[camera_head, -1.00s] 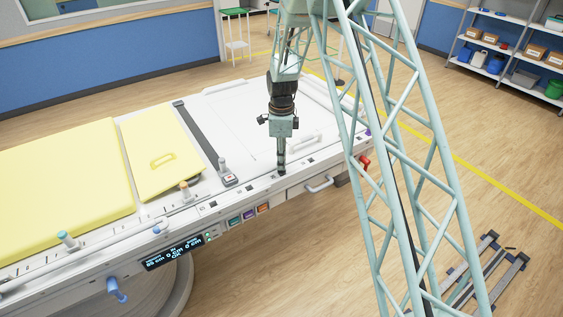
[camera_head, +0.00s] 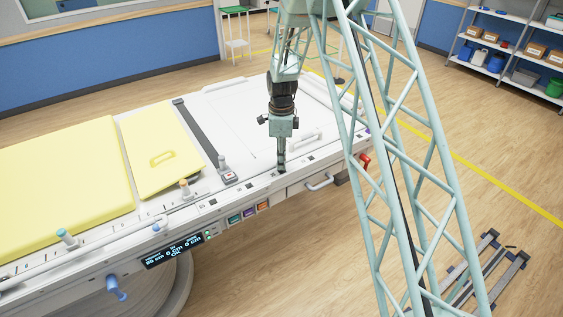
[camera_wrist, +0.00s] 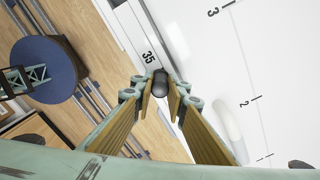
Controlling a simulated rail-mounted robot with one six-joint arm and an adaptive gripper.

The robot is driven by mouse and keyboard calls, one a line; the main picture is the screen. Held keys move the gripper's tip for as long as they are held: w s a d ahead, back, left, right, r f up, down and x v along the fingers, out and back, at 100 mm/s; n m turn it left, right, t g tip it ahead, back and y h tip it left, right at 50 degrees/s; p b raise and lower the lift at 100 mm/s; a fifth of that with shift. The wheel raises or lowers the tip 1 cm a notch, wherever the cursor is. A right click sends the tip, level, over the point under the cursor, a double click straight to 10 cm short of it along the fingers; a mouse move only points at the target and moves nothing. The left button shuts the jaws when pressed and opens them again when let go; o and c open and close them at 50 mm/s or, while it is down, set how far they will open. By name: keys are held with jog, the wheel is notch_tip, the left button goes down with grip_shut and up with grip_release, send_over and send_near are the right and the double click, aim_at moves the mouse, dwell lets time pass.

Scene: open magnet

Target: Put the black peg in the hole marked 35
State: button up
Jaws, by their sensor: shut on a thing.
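My gripper (camera_head: 281,163) points straight down over the near rail of the table. In the wrist view its two fingers (camera_wrist: 161,92) are shut on the black peg (camera_wrist: 160,82), which shows dark between the fingertips. The printed mark 35 (camera_wrist: 148,57) is on the white rail just beyond the peg. The hole at that mark cannot be seen clearly; the peg and fingertips cover that spot. I cannot tell whether the peg tip is in the hole or only above it.
The white table (camera_head: 235,105) carries yellow pads (camera_head: 60,165). Upright pegs with orange (camera_head: 184,184) and blue (camera_head: 66,236) tops stand along the rail to the left. A white handle (camera_head: 305,141) lies right of my gripper. A red lever (camera_head: 364,163) is at the right end.

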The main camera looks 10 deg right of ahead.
jog(key=o, duration=0.9)
jog(key=shift+r, duration=0.15)
jog(key=shift+r, duration=5.9)
